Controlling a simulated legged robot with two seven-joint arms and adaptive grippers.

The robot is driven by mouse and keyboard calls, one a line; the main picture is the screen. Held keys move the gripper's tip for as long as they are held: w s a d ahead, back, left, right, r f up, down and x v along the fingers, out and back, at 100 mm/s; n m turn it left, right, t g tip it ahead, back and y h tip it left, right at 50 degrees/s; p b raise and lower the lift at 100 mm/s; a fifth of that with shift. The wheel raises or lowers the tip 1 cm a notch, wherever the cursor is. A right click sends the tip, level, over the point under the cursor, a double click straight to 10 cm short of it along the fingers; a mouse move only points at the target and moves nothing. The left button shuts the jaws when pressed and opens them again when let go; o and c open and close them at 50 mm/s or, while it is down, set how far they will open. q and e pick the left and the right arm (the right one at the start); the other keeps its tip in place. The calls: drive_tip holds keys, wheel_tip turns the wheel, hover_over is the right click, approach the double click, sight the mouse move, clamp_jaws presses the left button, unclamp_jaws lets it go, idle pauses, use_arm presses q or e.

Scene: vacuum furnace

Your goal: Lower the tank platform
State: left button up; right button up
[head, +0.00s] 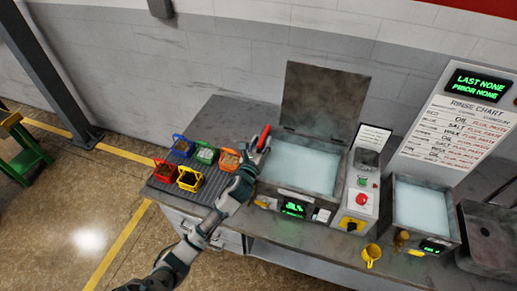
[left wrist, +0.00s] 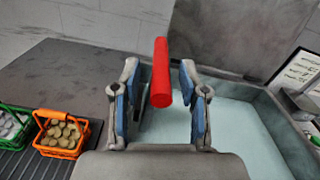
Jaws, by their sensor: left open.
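A red handle (head: 264,136) stands up at the left edge of the open left tank (head: 318,203), which is full of pale liquid. My left gripper (head: 261,147) is open beside the handle. In the left wrist view the red handle (left wrist: 160,75) shows between the two blue-padded fingers (left wrist: 156,105), with a gap on each side. I cannot tell how deep between the fingers it sits. The tank's lid (head: 322,95) is raised. No separate platform can be made out in the liquid. My right gripper is not in view.
Several coloured baskets (head: 205,153) stand on a ribbed mat left of the tank. A control panel (head: 361,200) with a red button is on its right, then a second tank (head: 420,208) and a sink.

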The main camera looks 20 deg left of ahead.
use_arm(q)
drive_tip(key=s, duration=1.1)
drive_tip(key=shift+s+a+f, duration=0.1)
drive_tip(key=shift+s+a, duration=0.1)
drive_tip(key=shift+s, duration=0.1)
